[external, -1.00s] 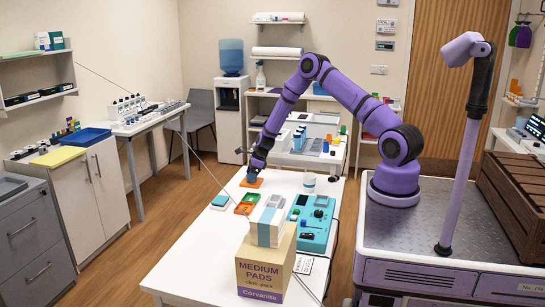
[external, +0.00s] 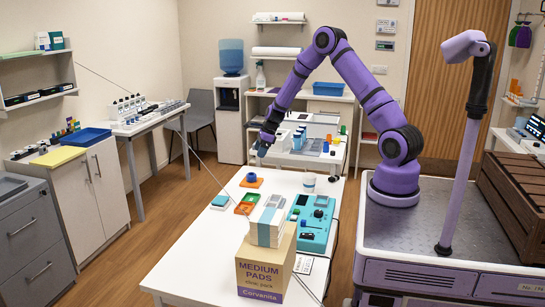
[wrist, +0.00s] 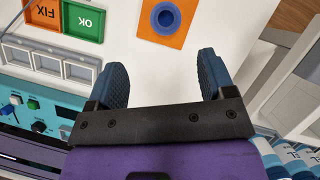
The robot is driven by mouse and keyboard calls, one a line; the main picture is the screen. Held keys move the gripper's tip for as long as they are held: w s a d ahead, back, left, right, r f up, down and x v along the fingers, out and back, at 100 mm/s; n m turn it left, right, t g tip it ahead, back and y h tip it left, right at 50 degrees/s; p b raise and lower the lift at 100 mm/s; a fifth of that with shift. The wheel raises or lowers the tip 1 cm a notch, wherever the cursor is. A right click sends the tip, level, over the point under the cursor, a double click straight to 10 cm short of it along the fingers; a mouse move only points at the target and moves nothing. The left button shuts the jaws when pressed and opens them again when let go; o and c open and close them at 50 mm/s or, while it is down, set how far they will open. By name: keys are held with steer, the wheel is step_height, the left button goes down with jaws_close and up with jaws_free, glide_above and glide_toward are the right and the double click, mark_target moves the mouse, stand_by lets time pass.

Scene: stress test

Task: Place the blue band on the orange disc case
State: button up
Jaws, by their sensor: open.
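The orange disc case (external: 244,184) lies flat near the far end of the white table; it shows as an orange square at the top of the wrist view (wrist: 149,32). The blue band (external: 251,177) rests on the case. My gripper (external: 262,153) is above the case, apart from the band. Its two dark blue fingers (wrist: 164,75) are spread with nothing between them.
A tray with green and orange tiles (external: 246,204), a teal device (external: 313,222), a white cup (external: 309,182) and a carton (external: 265,272) with a stack on it stand on the table. The table's left front is bare. Several bottles (wrist: 290,158) show at the wrist view's lower right.

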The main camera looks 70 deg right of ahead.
steer(key=s+a+r+n, duration=0.4)
steer(key=a+r+n, duration=0.15)
steer(key=r, duration=0.35)
steer(key=s+a+r+n, duration=0.4)
steer(key=a+r+n, duration=0.15)
steer(key=r, duration=0.25)
steer(key=s+a+r+n, duration=0.4)
steer(key=a+r, duration=0.2)
steer(key=r, duration=0.3)
steer(key=s+a+r+n, duration=0.2)
steer(key=s+n, duration=0.3)
steer(key=s, duration=0.4)
steer(key=s+a+r+n+h, duration=0.1)
steer(key=s+a+r+n, duration=0.2)
steer(key=s, duration=0.6)
steer(key=s+a+r+n+t, duration=0.1)
steer(key=s+a+r+n, duration=0.1)
steer(key=s+n, duration=0.5)
steer(key=shift+s+a+r+n+h, duration=0.3)
steer(key=shift+s+r+h, duration=0.1)
steer(key=shift+s, duration=0.5)
